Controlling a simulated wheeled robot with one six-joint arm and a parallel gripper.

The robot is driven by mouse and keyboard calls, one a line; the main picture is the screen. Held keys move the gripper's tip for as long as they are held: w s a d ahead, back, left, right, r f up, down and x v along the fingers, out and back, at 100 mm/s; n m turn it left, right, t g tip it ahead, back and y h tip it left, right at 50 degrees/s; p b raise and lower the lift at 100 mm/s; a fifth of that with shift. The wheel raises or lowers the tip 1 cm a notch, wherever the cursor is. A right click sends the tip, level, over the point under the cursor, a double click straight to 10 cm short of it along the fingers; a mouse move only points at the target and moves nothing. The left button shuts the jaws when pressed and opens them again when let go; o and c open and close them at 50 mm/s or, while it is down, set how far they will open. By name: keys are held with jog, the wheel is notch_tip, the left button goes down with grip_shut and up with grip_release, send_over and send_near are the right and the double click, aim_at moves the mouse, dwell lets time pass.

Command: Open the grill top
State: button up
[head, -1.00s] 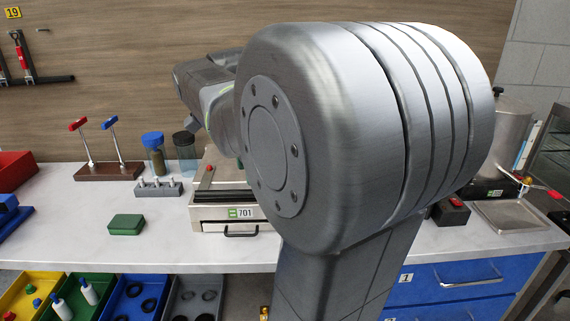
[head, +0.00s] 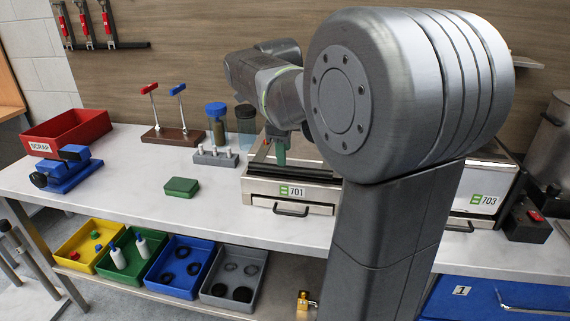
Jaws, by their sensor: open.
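The grill marked 701 (head: 291,191) is a low, pale metal box on the bench, with a dark-edged top and a dark front handle (head: 291,210). Its top looks down flat. A slim bar (head: 262,153) lies along the left of the top. My arm comes in from the right and hides much of the top's right part. My gripper (head: 281,150) shows only in part, as a dark greenish piece pointing down over the top. It is open; whether it touches the grill I cannot tell.
A second metal unit marked 703 (head: 484,199) stands to the right, partly behind my arm. Left of the grill are a block with white pegs (head: 215,158), a green box (head: 181,187) and lidded jars (head: 216,125). Coloured bins (head: 92,247) sit below.

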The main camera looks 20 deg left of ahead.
jog(key=shift+w+a+f, duration=0.1)
jog(key=shift+w+f, duration=0.15)
jog(key=shift+f, duration=0.95)
jog(key=shift+w+f, duration=0.2)
jog(key=shift+f, duration=0.95)
grip_shut()
